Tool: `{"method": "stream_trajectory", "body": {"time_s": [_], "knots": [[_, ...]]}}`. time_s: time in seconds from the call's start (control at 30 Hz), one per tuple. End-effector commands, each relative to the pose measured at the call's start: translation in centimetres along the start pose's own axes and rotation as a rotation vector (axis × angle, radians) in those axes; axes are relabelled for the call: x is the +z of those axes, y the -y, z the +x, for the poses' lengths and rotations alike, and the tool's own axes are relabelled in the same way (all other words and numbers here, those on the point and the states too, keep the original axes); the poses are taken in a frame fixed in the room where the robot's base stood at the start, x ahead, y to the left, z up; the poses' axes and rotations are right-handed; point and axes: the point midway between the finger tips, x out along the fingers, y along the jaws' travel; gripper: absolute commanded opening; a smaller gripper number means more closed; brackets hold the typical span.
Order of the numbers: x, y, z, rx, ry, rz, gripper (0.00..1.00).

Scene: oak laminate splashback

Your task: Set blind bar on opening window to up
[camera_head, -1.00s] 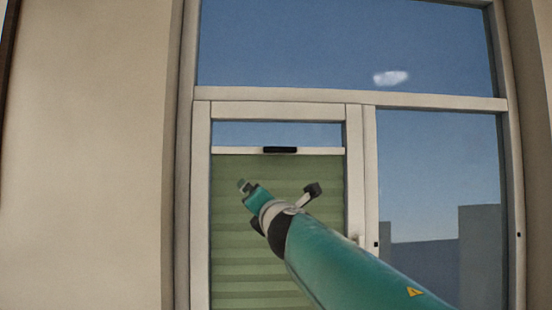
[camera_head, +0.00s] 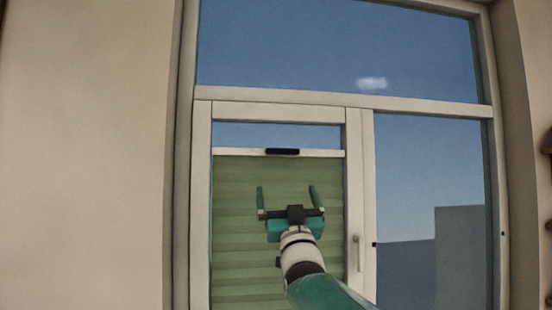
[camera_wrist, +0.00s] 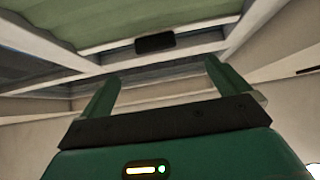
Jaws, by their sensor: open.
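The opening window (camera_head: 355,190) is the lower left sash, with a white frame. Its green pleated blind (camera_head: 235,230) hangs below a white blind bar (camera_head: 235,153), which sits near the top of the sash with a strip of glass above it. A black handle (camera_head: 282,151) is at the middle of the bar; it also shows in the wrist view (camera_wrist: 155,43). My gripper (camera_head: 287,188) is open and empty, fingers pointing up, below the handle in the picture and apart from it. In the wrist view the handle lies beyond and between the two fingers (camera_wrist: 160,82).
A window handle (camera_head: 356,253) is on the sash's right stile. A fixed pane (camera_head: 410,180) lies to the right and a wide top pane (camera_head: 300,50) above. Plain wall (camera_head: 85,150) stands at the left. Dark objects (camera_head: 547,145) show at the right edge.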

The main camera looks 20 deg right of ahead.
Motion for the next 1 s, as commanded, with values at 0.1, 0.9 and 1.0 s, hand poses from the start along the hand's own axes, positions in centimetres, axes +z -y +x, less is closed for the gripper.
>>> {"method": "stream_trajectory", "body": {"time_s": [0.1, 0.9, 1.0], "knots": [[-0.1, -0.8, 0.2, 0.022, -0.009, 0.023, 1.0], [0.0, -0.7, 11.6, 0.018, -0.008, 0.022, 1.0], [-0.1, -0.6, 12.6, 0.018, -0.008, 0.021, 1.0]]}}
